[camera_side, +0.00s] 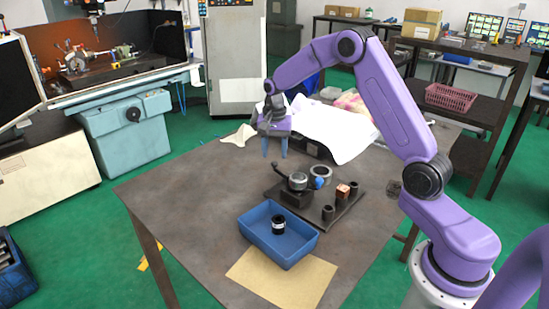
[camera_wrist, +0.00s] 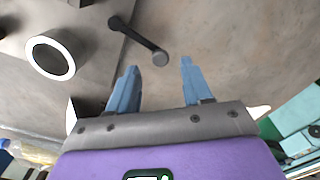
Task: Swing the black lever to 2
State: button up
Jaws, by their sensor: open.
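The black lever (camera_side: 280,172) sticks out to the left from the indexing chuck (camera_side: 297,190), which stands on a dark base plate. In the wrist view the lever (camera_wrist: 138,38) runs from its pivot at the top down to a round knob at its free end. My gripper (camera_side: 275,152) is above the table, near the lever's free end. In the wrist view my gripper (camera_wrist: 159,66) has its two blue fingers apart, with the knob appearing just ahead of the gap between them. I cannot tell whether a finger touches the lever. No number marks are readable.
A blue tray (camera_side: 250,237) holding a black, white-banded cylinder (camera_side: 279,225) stands in front of the chuck. White cloth (camera_side: 335,130) lies behind. The table's left side is clear.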

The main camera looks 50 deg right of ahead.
aim_at(274, 162)
jog(key=shift+f, duration=1.5)
grip_shut()
